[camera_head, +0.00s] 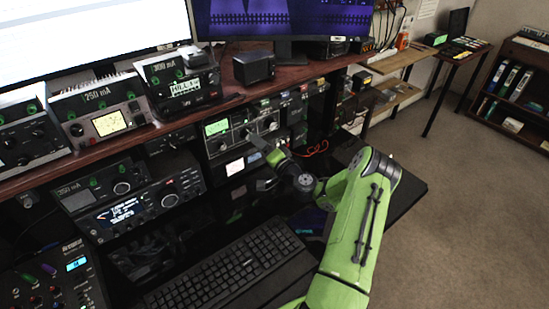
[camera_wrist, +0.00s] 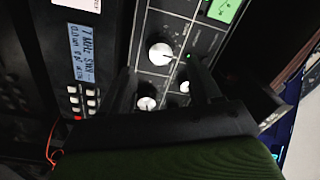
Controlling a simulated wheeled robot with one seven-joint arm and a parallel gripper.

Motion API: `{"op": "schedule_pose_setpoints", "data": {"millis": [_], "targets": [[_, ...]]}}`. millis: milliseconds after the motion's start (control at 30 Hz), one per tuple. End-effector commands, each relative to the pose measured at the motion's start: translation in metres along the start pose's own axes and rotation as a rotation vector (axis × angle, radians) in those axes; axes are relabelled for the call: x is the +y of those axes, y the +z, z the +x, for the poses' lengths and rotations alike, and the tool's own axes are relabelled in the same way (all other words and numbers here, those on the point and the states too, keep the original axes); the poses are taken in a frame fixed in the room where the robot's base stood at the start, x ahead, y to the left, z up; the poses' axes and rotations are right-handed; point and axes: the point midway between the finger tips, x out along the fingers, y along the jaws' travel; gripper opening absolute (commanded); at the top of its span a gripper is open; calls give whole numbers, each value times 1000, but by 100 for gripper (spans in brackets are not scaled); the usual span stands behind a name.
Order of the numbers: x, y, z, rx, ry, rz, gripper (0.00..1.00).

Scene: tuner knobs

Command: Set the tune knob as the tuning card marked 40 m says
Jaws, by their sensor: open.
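The tuner (camera_head: 230,133) is a grey-black unit with a lit green meter, under the wooden shelf in the head view. In the wrist view its panel shows a large white-capped knob (camera_wrist: 161,52) and two smaller knobs (camera_wrist: 147,103) (camera_wrist: 184,86). Their labels are too small to read, so I cannot tell which is the tune knob. My gripper (camera_wrist: 163,80) is open, with one dark finger on each side of the knob area. It appears empty; contact with a knob cannot be told. In the head view my gripper (camera_head: 262,146) is in front of the tuner. No card marked 40 m is readable.
A unit with a blue display (camera_wrist: 85,40) stands beside the tuner in the wrist view. Radios (camera_head: 130,205) sit left of the tuner, and a keyboard (camera_head: 230,270) lies on the desk below.

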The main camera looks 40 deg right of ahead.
Motion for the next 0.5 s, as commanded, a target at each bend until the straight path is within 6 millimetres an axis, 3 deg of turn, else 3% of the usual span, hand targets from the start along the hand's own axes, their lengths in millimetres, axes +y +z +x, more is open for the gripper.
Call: {"op": "schedule_pose_setpoints", "data": {"millis": [100, 300, 500], "targets": [[2, 0, -36, 3, 5, 7, 63], [1, 0, -88, 4, 4, 5, 63], [0, 0, -112, 3, 0, 1, 63]]}}
